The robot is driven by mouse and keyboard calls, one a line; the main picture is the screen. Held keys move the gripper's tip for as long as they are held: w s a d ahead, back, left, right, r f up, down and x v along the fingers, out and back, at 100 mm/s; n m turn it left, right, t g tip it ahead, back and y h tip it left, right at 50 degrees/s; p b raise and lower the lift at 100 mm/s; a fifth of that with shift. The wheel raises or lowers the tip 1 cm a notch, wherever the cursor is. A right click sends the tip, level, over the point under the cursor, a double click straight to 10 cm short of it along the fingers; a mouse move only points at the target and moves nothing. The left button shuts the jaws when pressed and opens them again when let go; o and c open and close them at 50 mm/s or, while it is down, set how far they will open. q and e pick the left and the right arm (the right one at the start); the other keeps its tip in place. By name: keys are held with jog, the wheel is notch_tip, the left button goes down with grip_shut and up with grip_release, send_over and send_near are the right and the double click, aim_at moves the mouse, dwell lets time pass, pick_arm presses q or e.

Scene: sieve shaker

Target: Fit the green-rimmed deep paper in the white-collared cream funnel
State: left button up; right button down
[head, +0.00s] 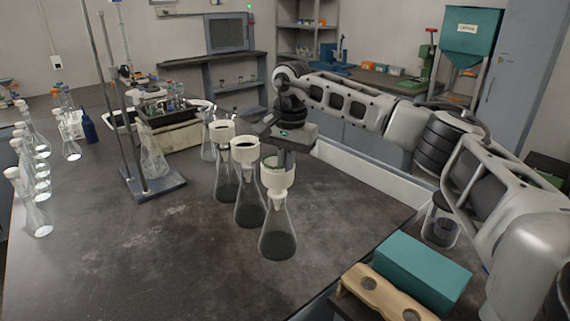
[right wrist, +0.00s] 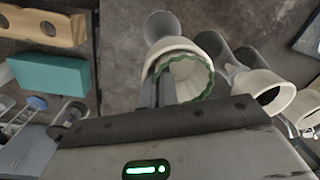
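The cream funnel (head: 275,179) with a white collar stands in the neck of the nearest conical flask (head: 278,240). It also shows in the right wrist view (right wrist: 176,44). The fluted paper with a green rim (right wrist: 192,74) sits within the funnel's mouth, its rim showing inside the pale collar. I cannot tell whether it is fully seated. My right gripper (head: 286,160) points down at the funnel's back edge. In the right wrist view its two fingers (right wrist: 159,92) are close together, seemingly pinching the paper's near wall. My left gripper is not in view.
Two more flasks with funnels (head: 245,152) (head: 222,132) stand close behind and left. A metal stand (head: 155,185) is farther left. A teal box (head: 412,270) and a wooden rack (head: 378,292) lie front right. The bench's front left is clear.

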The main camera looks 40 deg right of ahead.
jog(key=shift+s+f+b, duration=0.2)
jog(key=shift+f+b, duration=0.1)
jog(key=shift+f, duration=0.45)
jog(key=shift+s+f, duration=0.1)
jog(key=shift+f, duration=0.3)
dwell(0.9)
jog(key=shift+s+d, duration=0.2)
jog(key=shift+s, duration=0.1)
dwell(1.5)
jog(key=c, duration=1.5)
grip_release()
jog(key=shift+d, duration=0.1)
jog(key=shift+w+d+r+p, duration=0.1)
jog(key=shift+d+r+p, duration=0.05)
jog(key=shift+r+p, duration=1)
jog(key=shift+w+r, duration=0.15)
jog(key=shift+r, duration=1.8)
